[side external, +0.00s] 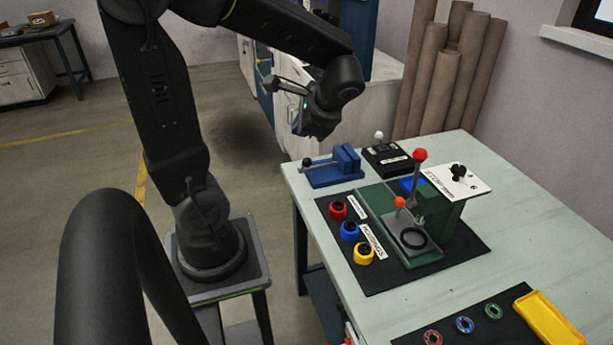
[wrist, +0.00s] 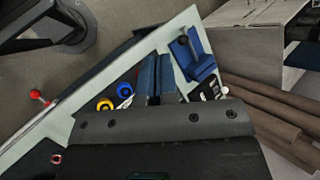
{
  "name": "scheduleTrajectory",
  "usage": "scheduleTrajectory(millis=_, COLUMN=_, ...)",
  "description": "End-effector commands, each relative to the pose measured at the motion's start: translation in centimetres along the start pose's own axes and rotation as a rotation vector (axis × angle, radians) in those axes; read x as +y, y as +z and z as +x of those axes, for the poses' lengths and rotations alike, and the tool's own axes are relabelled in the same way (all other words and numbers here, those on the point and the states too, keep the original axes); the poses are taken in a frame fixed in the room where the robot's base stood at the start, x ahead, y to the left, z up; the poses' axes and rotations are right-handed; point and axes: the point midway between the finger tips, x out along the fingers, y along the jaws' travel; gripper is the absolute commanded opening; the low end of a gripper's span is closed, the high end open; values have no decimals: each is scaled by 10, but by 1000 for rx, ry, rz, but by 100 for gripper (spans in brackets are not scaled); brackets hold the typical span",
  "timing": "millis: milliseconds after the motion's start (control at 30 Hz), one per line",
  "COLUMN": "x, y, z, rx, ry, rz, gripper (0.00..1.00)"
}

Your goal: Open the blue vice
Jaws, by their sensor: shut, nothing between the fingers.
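The blue vice (side external: 347,161) stands near the back left corner of the bench, with its grey screw bar and dark knob pointing left. It also shows at the upper right in the wrist view (wrist: 204,66). Its jaw blocks look close together in the side view; the exact gap is too small to tell. My gripper (side external: 318,136) hangs above and slightly left of the vice, apart from it. In the wrist view its two dark blue fingers (wrist: 156,60) lie side by side, shut and empty, with the vice to their right.
A black switch box (side external: 387,158) stands right of the vice. A green fixture (side external: 420,220) with a red-topped lever (side external: 420,156) rises in front. Red, blue and yellow (side external: 364,254) knobs sit on the black mat. Brown rolls (side external: 444,80) lean behind the bench.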

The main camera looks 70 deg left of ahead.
Motion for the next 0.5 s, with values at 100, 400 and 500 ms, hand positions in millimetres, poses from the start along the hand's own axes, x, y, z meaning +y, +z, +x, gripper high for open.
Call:
scheduleTrajectory(millis=100, x=-8, y=18, z=14, rx=-163, ry=-230, rz=380, gripper=0)
scheduleTrajectory(millis=400, x=-47, y=24, z=-3, rx=-608, ry=-748, rz=1091, gripper=0)
scheduleTrajectory(millis=500, x=-54, y=17, z=-16, rx=-738, ry=-882, rz=1229, gripper=0)
